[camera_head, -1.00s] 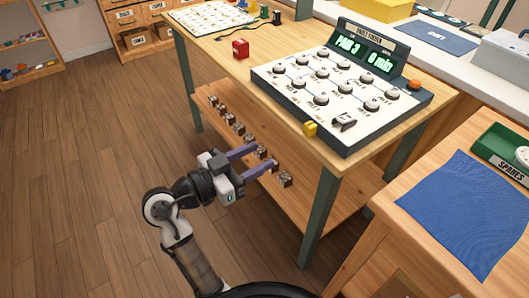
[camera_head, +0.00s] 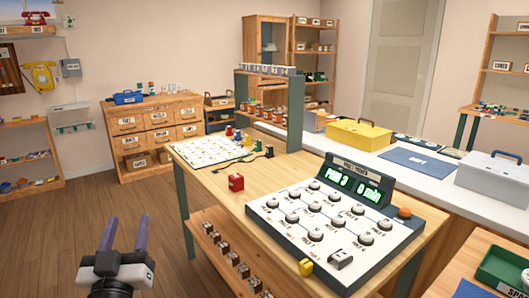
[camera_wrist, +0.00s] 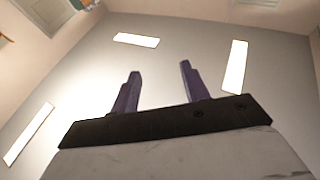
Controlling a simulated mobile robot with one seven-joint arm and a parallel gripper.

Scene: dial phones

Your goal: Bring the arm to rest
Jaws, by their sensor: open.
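My gripper (camera_head: 126,232) is at the lower left of the head view, left of the wooden table and apart from it. Its two purple fingers point up and stand apart with nothing between them. In the wrist view my gripper (camera_wrist: 158,88) also shows open and empty, with the ceiling and its light panels behind the fingers. Most of my arm is out of the head view.
The wooden table (camera_head: 212,182) bears a grey console (camera_head: 375,250) with knobs and a lit display, a red block (camera_head: 236,182) and a white board (camera_head: 190,152). Several small blocks sit on its lower shelf. Wooden floor (camera_head: 70,235) lies clear at left.

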